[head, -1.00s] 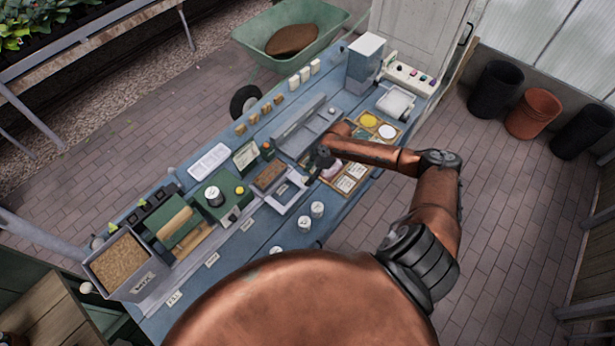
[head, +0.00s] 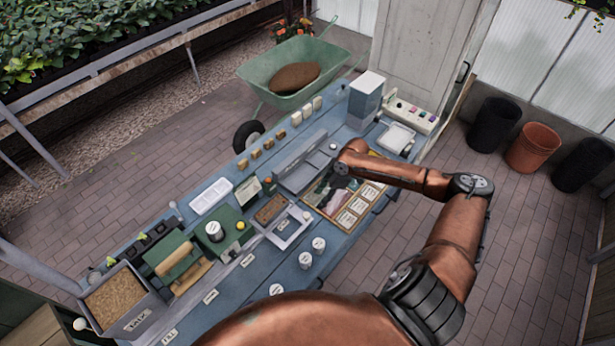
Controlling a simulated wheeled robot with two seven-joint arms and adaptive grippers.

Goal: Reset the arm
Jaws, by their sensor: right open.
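My right arm, copper-coloured with black joints, reaches in from the lower right over the blue workbench (head: 262,262). My right gripper (head: 338,182) is small and dark at the arm's end, above a wood-framed board (head: 345,226) with a row of pale cards. The gripper is open, and I see nothing held in it. The arm and gripper hide part of the board. My left gripper is not in view.
A weighing device (head: 290,228), white jars (head: 318,244), a green machine (head: 238,226) and a soil bin (head: 125,300) crowd the bench. A green wheelbarrow (head: 335,62) stands behind it. Black and terracotta pots (head: 533,147) stand right.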

